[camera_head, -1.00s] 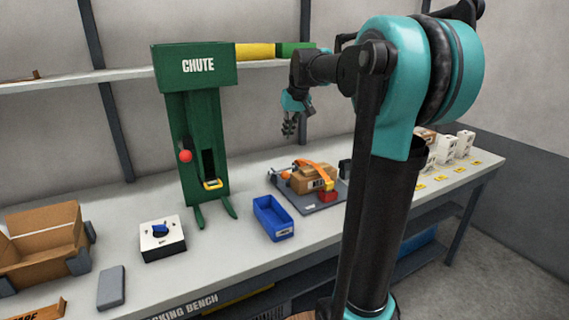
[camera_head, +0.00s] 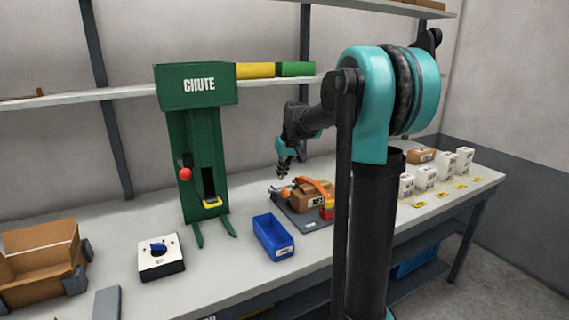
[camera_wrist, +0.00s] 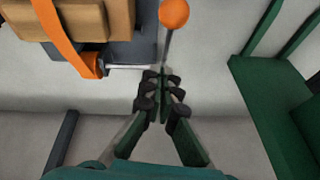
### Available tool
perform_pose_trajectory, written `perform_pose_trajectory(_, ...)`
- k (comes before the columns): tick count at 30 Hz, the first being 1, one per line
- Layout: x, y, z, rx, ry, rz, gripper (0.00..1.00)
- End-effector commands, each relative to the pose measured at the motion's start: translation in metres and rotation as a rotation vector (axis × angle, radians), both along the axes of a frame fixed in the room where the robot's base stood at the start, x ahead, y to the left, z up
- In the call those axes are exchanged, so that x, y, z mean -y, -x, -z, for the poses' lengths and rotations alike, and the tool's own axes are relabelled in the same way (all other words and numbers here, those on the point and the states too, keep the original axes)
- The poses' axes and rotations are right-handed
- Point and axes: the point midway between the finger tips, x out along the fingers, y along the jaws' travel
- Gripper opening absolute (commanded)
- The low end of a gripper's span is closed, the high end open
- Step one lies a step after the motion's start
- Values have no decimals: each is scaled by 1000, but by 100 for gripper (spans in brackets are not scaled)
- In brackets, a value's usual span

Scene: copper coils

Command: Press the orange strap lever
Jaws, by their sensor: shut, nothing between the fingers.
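The strap lever is a thin rod with an orange ball knob (camera_head: 286,194), at the left side of a dark strapping plate (camera_head: 300,223) on the bench. A brown box (camera_head: 305,202) with an orange strap (camera_head: 320,187) over it sits on that plate. My gripper (camera_head: 284,174) is shut and empty, pointing down just above and behind the knob in the head view. In the wrist view, the shut fingertips (camera_wrist: 161,78) are near the lower end of the lever rod, and the knob (camera_wrist: 174,14) is at the top. I cannot tell whether the fingers touch the rod.
The green chute (camera_head: 196,140) stands to the left, with a red knob. A blue bin (camera_head: 272,236) is in front of the strapping plate. A white switch box (camera_head: 160,260) and an open carton (camera_head: 40,262) are farther left. Small white boxes (camera_head: 426,178) line the right.

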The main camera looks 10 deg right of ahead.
Motion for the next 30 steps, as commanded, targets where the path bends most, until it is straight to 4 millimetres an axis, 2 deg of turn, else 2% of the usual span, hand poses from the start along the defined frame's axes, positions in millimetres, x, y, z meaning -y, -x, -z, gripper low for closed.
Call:
perform_pose_trajectory(1,2,10,4,-1,0,1,0)
perform_pose_trajectory(3,3,18,9,-1,0,1,0)
perform_pose_trajectory(7,4,28,15,-1,1,1,0)
perform_pose_trajectory(23,5,34,20,11,-4,0,0)
perform_pose_trajectory(30,10,49,42,165,-55,3,0)
